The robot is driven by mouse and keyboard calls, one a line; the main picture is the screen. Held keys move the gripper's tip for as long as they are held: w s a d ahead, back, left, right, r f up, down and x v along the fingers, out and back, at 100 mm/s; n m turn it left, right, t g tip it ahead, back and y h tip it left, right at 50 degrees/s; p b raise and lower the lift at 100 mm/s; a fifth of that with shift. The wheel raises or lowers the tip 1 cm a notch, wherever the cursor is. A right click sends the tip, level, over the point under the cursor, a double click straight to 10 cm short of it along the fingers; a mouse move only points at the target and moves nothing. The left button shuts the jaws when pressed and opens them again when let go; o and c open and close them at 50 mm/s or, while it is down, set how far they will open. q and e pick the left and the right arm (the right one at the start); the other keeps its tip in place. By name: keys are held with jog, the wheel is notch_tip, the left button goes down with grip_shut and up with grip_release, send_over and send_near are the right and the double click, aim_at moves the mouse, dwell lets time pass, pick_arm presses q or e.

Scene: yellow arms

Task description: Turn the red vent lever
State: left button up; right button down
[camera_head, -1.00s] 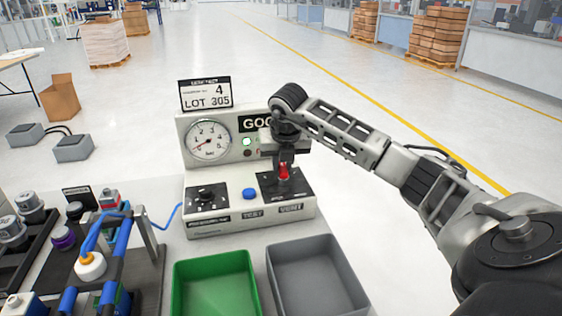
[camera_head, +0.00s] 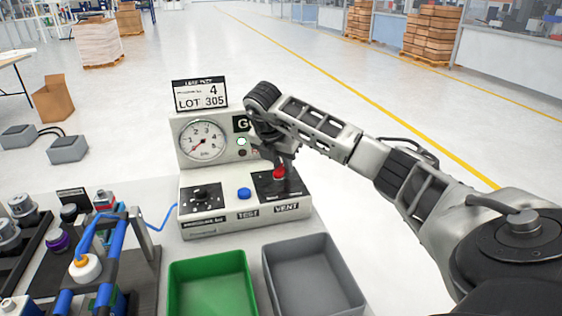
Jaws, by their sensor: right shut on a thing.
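The red vent lever (camera_head: 279,173) stands on the black plate marked VENT, at the right of the test box's (camera_head: 245,212) sloped top. My right gripper (camera_head: 281,165) reaches down over it from above and is shut on the lever. The jaws hide the lever's upper part. The round gauge (camera_head: 203,141) on the upright panel has its needle at the low end. A green lamp (camera_head: 241,141) beside it looks lit. My right arm covers much of the GOOD label. My left gripper is not in view.
A blue button (camera_head: 244,193) and a black knob (camera_head: 201,194) sit left of the lever. A green bin (camera_head: 208,262) and a grey bin (camera_head: 305,245) stand in front. A rack (camera_head: 139,270) with blue clamps and a bottle is at left. A LOT 305 sign (camera_head: 200,94) tops the box.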

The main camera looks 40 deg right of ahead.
aim_at(277, 171)
jog(key=shift+r, duration=0.1)
dwell(0.4)
jog(key=c, duration=1.3)
grip_release()
jog(key=shift+c, duration=0.2)
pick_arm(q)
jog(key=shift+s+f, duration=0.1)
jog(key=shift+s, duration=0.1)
pick_arm(e)
jog(key=shift+o, duration=0.3)
jog(key=v, duration=0.5)
jog(key=shift+a+r+b, duration=0.15)
jog(key=shift+r+b, duration=0.2)
jog(key=shift+b, duration=0.05)
pick_arm(q)
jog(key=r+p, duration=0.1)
jog(key=p, duration=0.3)
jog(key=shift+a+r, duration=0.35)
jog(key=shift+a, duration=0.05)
pick_arm(e)
jog(key=v, duration=1)
